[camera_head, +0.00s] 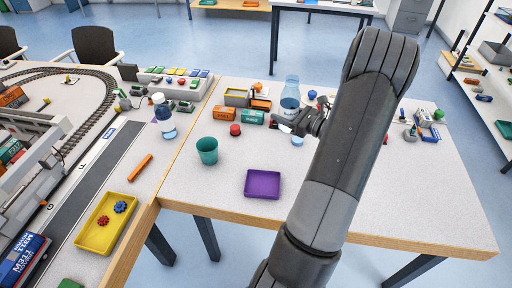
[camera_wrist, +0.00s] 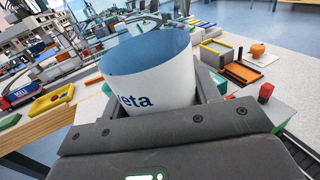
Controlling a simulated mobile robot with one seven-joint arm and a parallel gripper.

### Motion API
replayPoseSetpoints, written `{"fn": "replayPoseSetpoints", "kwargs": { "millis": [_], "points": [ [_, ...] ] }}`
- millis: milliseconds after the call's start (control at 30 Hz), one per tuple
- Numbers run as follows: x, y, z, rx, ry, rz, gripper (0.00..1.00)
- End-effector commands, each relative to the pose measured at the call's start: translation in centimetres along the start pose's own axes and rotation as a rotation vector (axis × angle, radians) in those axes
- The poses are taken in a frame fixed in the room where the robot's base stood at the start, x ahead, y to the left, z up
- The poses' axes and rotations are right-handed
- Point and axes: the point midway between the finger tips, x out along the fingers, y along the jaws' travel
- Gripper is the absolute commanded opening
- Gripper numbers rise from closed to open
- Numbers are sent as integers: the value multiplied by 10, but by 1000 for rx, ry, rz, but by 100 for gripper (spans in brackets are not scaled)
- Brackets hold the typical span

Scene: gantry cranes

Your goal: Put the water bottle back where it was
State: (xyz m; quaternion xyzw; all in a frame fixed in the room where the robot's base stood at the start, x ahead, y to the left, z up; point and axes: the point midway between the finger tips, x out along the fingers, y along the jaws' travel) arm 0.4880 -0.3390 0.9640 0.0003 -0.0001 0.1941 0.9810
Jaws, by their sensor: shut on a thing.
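A clear blue water bottle (camera_head: 290,96) with a pale label is upright at my gripper (camera_head: 299,120), over the back of the right-hand table. In the wrist view, the bottle's white label (camera_wrist: 150,85) with blue letters "eta" stands between the fingers (camera_wrist: 160,105), and my gripper is shut on it. The fingers partly hide its lower part, and I cannot tell whether its base touches the table. A second bottle (camera_head: 163,116), with a white cap and a blue lower part, stands on the left table near the seam.
A green cup (camera_head: 207,150), a purple tray (camera_head: 262,184), a red piece (camera_head: 235,129) and small boxes (camera_head: 252,117) are on the right table. A yellow tray (camera_head: 96,236) with gears and an orange bar (camera_head: 140,167) lie at left. The right table's front is mostly clear.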

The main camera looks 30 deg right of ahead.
Motion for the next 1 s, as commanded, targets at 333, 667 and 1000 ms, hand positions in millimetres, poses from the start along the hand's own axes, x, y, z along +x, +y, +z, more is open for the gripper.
{"fn": "replayPoseSetpoints", "kwargs": {
  "millis": [333, 667, 1000],
  "points": [
    [0, 0, -30, 0, 0, 0, 26],
    [45, 10, -61, 2, -1, 5, 26],
    [106, 23, -99, 1, 0, 3, 26]
  ]
}}
